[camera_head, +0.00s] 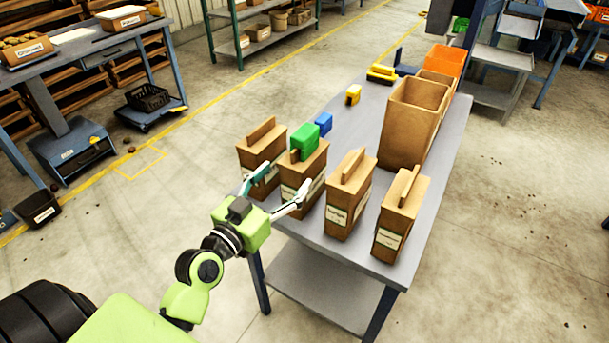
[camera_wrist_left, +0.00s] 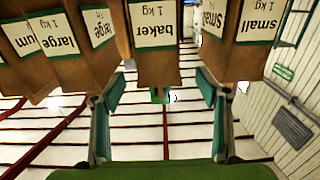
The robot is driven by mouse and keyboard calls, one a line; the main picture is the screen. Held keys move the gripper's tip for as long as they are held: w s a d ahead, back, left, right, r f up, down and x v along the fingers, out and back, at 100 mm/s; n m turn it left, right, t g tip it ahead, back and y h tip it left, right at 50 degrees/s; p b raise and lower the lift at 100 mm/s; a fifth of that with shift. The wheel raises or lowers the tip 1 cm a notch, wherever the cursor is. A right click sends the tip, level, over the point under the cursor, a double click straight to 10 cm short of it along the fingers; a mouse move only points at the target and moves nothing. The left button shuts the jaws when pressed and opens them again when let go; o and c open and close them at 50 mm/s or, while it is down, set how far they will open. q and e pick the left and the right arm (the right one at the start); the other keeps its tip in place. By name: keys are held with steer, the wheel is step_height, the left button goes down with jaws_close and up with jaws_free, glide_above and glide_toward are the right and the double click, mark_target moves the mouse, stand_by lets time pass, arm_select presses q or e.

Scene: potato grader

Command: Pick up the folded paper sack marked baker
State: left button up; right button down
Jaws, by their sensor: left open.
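Several brown paper sacks with folded tops stand upright in a row on the grey table (camera_head: 352,125). The sack marked baker (camera_wrist_left: 154,35) is in the middle of the upside-down left wrist view, its label readable. It appears to be the second sack from the left (camera_head: 302,172) in the head view. My left gripper (camera_head: 279,184) is open and empty in front of this sack, at its near face. Its fingers (camera_wrist_left: 163,93) are spread to either side of the sack in the wrist view; I cannot tell whether they touch it. My right gripper is not in view.
A sack marked small (camera_head: 262,158) stands close on the left; a large sack (camera_head: 347,200) stands right, with another sack (camera_head: 400,215) beyond. A green block (camera_head: 304,138) shows just behind the baker sack's top. A tall open brown box (camera_head: 408,135) stands farther back.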

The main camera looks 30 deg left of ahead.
mark_target(289, 174)
arm_select(q)
steer(key=w, duration=0.3)
steer(key=shift+w+d+p, duration=0.15)
steer(key=shift+w+p, duration=0.15)
steer(key=shift+w, duration=0.05)
steer(key=shift+w+d+p, duration=0.15)
steer(key=shift+w+p, duration=0.2)
steer(key=shift+w, duration=0.95)
steer(key=shift+w+d+p, duration=0.15)
steer(key=shift+w+p, duration=0.2)
steer(key=shift+w, duration=0.95)
jaws_close()
steer(key=shift+r, duration=0.25)
